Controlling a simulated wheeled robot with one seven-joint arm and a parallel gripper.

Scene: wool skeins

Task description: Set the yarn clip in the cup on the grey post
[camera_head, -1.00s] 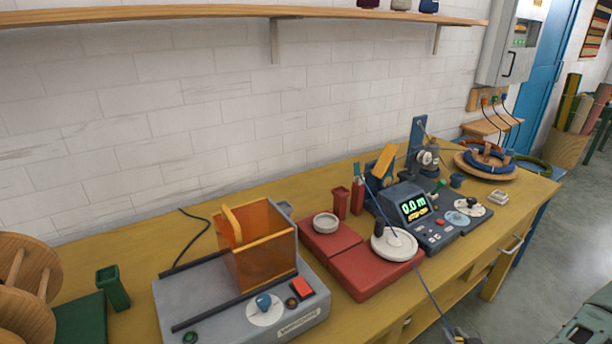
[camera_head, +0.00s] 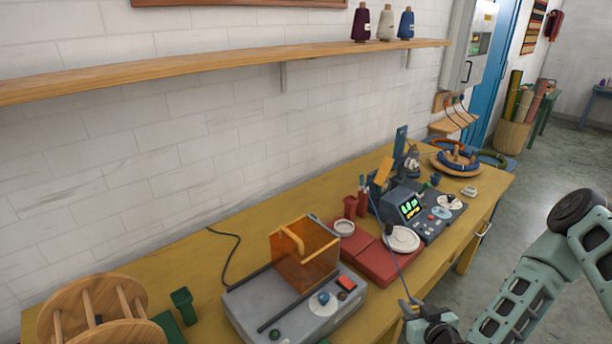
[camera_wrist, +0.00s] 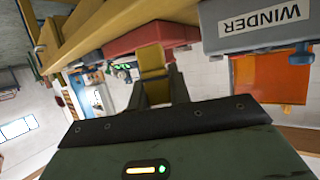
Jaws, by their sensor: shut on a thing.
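My gripper (camera_head: 411,306) is in front of the bench's front edge, right of the winder.
The grey winder (camera_head: 248,303) carries a clear orange guard (camera_head: 292,262). Red blocks (camera_head: 378,266), red holders and the meter unit (camera_head: 411,208) stand to its right. A wooden reel (camera_head: 92,312) and green holder (camera_head: 183,303) are at left. A shelf (camera_head: 190,75) runs above.

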